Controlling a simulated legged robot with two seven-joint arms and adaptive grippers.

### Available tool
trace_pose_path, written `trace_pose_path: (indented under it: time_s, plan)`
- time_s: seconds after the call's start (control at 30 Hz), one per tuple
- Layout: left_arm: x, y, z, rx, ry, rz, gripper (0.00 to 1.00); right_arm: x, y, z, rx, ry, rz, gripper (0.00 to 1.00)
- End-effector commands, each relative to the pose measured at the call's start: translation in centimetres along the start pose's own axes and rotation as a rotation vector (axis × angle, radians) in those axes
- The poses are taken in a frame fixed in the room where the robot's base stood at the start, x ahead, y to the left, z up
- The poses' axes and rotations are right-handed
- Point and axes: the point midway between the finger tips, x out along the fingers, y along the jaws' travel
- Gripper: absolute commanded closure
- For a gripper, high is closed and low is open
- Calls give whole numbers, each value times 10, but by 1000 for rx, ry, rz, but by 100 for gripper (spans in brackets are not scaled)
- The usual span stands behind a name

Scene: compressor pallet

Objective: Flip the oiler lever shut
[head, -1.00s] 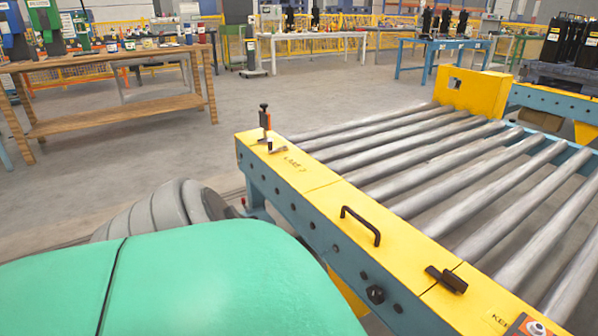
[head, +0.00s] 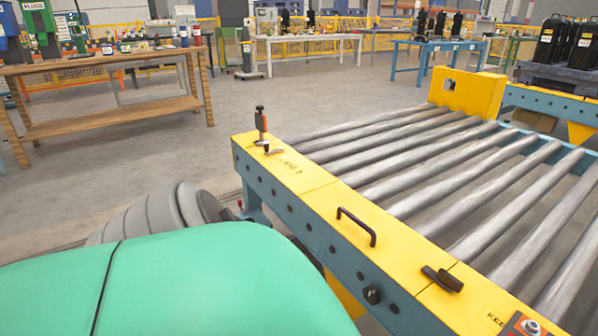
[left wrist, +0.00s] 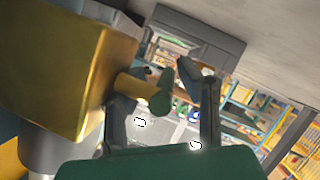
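No part in view is clearly marked as the oiler. In the head view a small upright dark fitting with an orange band (head: 261,123) stands at the far left end of the yellow conveyor rail (head: 320,188). A flat black latch-like piece (head: 443,279) sits nearer on the same rail. I cannot tell which is the oiler lever. In the left wrist view my left gripper (left wrist: 165,110) has its fingers apart, with a yellow post with a dark green end (left wrist: 152,92) appearing near them; contact is unclear. My right gripper is not in view.
Steel rollers (head: 440,165) fill the right. A wooden bench (head: 110,68) stands back left, with open floor between. A large yellow block (left wrist: 55,65) fills the left wrist view's left side.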

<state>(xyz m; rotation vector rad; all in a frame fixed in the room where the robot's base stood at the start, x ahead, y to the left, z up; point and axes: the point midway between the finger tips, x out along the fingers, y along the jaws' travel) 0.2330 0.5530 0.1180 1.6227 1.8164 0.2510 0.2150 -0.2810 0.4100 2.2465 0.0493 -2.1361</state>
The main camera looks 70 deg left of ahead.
Motion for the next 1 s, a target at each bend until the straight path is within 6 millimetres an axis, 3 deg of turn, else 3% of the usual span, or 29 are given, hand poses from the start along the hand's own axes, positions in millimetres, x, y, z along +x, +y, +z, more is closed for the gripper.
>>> trace_pose_path:
  time_s: [0.53,0.77,1.0]
  plan:
    - [-3,3,-1,-1,5,2,65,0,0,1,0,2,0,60]
    - [-24,2,-1,0,4,1,65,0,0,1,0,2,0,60]
    - [-60,0,0,2,2,0,65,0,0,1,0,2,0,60]
